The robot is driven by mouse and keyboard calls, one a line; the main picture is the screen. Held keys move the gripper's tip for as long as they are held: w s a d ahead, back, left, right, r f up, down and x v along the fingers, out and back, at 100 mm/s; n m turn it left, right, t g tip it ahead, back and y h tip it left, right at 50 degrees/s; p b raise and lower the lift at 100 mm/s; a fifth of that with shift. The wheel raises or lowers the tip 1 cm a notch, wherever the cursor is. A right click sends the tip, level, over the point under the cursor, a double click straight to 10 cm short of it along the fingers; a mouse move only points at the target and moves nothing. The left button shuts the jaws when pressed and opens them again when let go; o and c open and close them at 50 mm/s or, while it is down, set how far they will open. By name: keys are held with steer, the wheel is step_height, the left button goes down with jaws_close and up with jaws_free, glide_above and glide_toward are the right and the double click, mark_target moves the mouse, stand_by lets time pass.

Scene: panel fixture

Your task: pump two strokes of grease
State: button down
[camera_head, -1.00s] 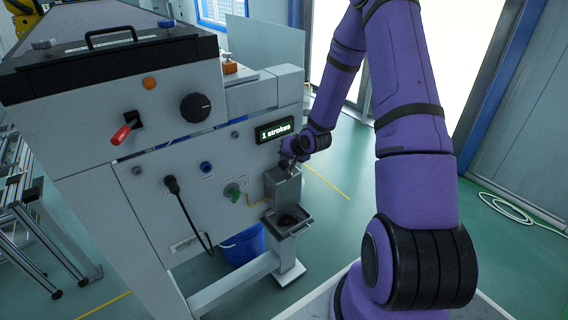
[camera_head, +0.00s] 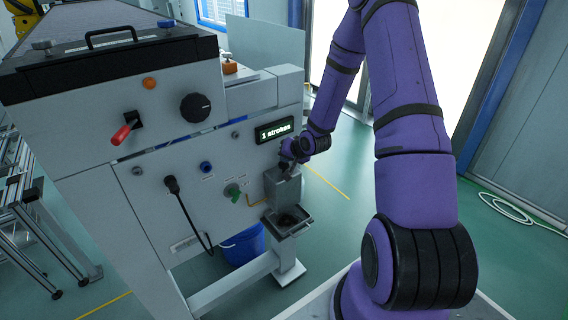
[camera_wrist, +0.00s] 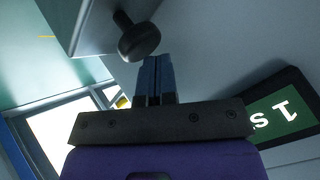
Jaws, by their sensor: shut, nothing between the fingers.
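The grease pump is a grey box (camera_head: 284,188) low on the right end of the panel fixture. A black tray (camera_head: 288,222) sits below it. The counter display (camera_head: 275,130) above reads "1 strokes"; part of it also shows in the wrist view (camera_wrist: 280,120). My gripper (camera_head: 290,163) is at the top of the pump box. In the wrist view my gripper's fingers (camera_wrist: 156,66) are together and empty. A dark round knob (camera_wrist: 139,42) on a short stem is right beside the fingertips; I cannot tell whether they touch.
The fixture front carries a red-handled lever (camera_head: 122,133), a black dial (camera_head: 195,107), an orange button (camera_head: 150,83) and a plugged black cable (camera_head: 184,205). A blue bucket (camera_head: 243,245) stands underneath. A white hose (camera_head: 508,208) lies on the open green floor at right.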

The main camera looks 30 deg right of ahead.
mark_target(286, 163)
steer(key=shift+f, duration=0.95)
stand_by(0.8)
steer(key=shift+r, duration=1.7)
steer(key=shift+r, duration=2.5)
